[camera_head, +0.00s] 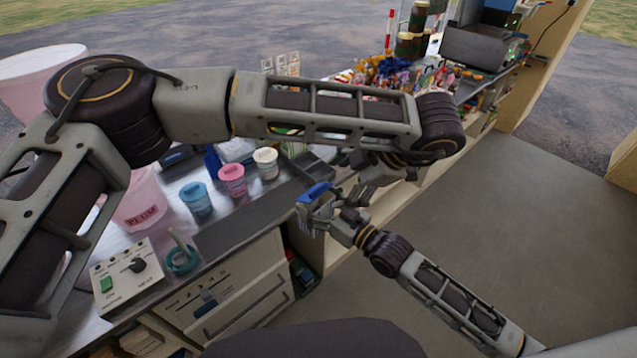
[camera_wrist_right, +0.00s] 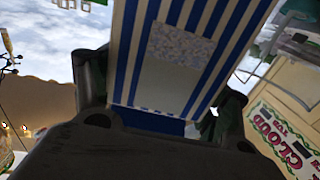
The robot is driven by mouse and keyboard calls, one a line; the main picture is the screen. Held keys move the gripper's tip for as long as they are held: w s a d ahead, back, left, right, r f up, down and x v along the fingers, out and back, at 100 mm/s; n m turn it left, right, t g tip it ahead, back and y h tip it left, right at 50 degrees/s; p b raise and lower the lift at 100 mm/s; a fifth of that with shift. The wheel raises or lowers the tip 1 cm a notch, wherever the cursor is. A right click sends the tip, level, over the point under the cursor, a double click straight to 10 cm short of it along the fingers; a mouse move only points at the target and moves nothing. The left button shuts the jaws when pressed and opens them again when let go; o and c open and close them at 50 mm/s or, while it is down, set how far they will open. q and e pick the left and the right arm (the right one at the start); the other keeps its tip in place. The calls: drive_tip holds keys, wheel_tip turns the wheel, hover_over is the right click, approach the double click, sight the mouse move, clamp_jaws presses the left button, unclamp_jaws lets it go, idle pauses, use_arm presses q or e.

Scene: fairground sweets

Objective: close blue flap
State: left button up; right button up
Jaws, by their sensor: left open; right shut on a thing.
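A blue-and-white striped packet (camera_wrist_right: 185,50) with a pale speckled patch fills the top middle of the right wrist view. My right gripper (camera_wrist_right: 160,115) is shut on it, with dark fingers on both sides. In the head view the packet (camera_head: 311,218) is small and partly hidden by the right gripper (camera_head: 328,214). A blue flap (camera_head: 315,192) shows at its top; I cannot tell whether it is fully down. My left gripper (camera_head: 368,185) is open, just right of the flap and above the right gripper. Its fingertips are partly hidden, and I see no clear contact with the flap.
Bottles (camera_head: 407,44) stand farther back. Open floor lies to the right.

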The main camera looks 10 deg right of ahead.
use_arm(q)
drive_tip(key=w+r+m+g+h, duration=0.1)
drive_tip(key=m+g, duration=0.1)
drive_tip(key=m, duration=0.1)
wheel_tip(320, 180, up, 6)
drive_tip(key=m+g+h, duration=0.3)
drive_tip(key=m+h, duration=0.1)
drive_tip(key=m, duration=0.4)
hover_over(318, 188)
drive_tip(key=shift+f, duration=0.1)
idle(0.4)
drive_tip(key=shift+f, duration=6)
drive_tip(key=shift+c, duration=0.3)
drive_tip(key=c, duration=1)
